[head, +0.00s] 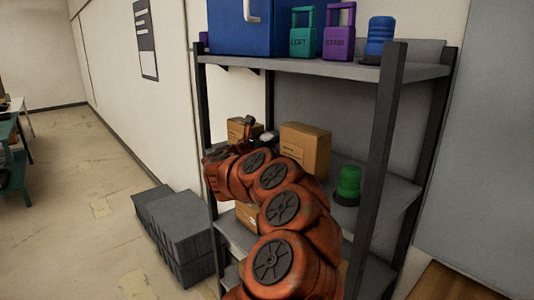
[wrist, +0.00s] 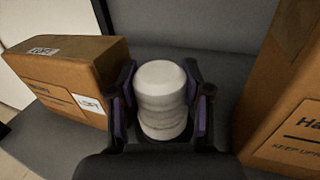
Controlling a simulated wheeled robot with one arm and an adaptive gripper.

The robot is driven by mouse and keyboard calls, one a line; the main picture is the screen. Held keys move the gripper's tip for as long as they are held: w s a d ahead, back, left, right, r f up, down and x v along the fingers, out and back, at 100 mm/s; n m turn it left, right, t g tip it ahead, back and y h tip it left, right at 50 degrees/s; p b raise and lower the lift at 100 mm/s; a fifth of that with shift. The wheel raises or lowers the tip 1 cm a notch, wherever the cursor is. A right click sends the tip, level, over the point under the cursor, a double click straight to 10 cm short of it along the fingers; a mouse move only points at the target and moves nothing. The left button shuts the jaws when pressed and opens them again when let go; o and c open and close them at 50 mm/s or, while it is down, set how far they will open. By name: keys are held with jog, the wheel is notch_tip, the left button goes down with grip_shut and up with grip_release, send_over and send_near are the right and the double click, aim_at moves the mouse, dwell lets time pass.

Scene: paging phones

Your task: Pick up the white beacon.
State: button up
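The white beacon (wrist: 162,98) stands upright in the middle of the wrist view, on a grey shelf between two cardboard boxes. It is a pale ribbed cylinder with a rounded top. My gripper (wrist: 162,92) has one finger on each side of it, with purple pads facing inward. The fingers lie very close to the beacon's sides; I cannot tell whether they press on it. The beacon's base is partly hidden by my gripper. In the head view my orange arm reaches to the middle shelf, and the beacon cannot be made out clearly there.
A labelled cardboard box (wrist: 70,80) is close to the left finger, and another box (wrist: 285,110) is to the right. A green beacon (head: 348,183) stands on the middle shelf. A blue beacon (head: 380,38), padlock-shaped items (head: 339,35) and a blue box (head: 235,30) are above.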

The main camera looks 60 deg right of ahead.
grip_shut()
